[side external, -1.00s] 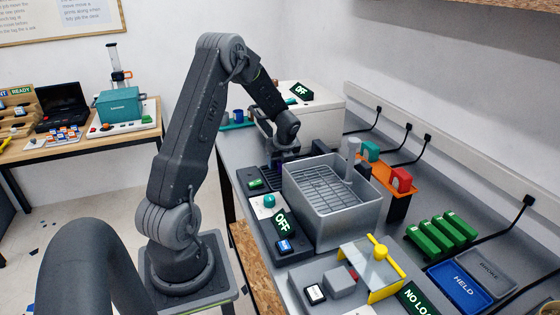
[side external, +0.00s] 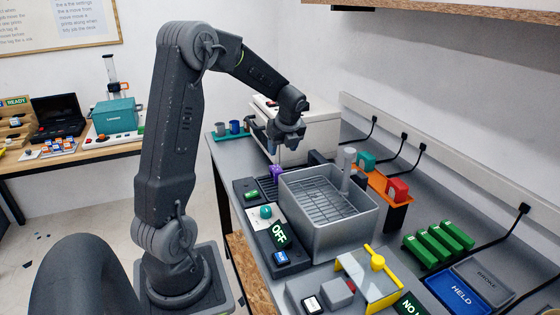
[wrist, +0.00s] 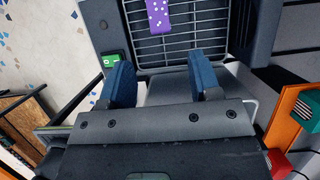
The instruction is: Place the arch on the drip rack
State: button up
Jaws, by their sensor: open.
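A purple piece with white specks (side external: 276,171), which I take to be the arch, sits on the dark slatted drip rack (side external: 265,187), left of the grey basin. In the wrist view the purple piece (wrist: 158,14) lies on the bars of the rack (wrist: 207,32) at the top edge, partly cut off by the frame. My gripper (side external: 281,149) is raised above and behind it, apart from it. Its two blue fingers (wrist: 162,70) are spread, with nothing between them in the wrist view.
A grey basin with a grid (side external: 335,238) stands close to the right of the rack. A white box (side external: 318,146) is behind my gripper. An orange stand (side external: 378,180) holds teal and red pieces. A dark panel with an OFF sign (side external: 279,233) lies in front of the rack.

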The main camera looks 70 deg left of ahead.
jog(key=s+d+r+n+t, duration=0.1)
jog(key=d+r+n, duration=0.3)
jog(key=d, duration=0.4)
jog(key=s+d+r+n+t, duration=0.1)
jog(key=d+r+n+t, duration=0.2)
jog(key=d, duration=0.5)
jog(key=s+d+r+n+h, duration=0.1)
jog(key=s+d+n+h, duration=0.1)
jog(key=s+d+n, duration=0.3)
jog(key=s+d+r+n+t+h, duration=0.1)
jog(key=s+d+n, duration=0.4)
jog(key=d, duration=0.6)
jog(key=shift+s+d+r+n+t+h, duration=0.15)
jog(key=shift+s+r+n+t+h, duration=0.2)
jog(key=shift+s+h, duration=0.45)
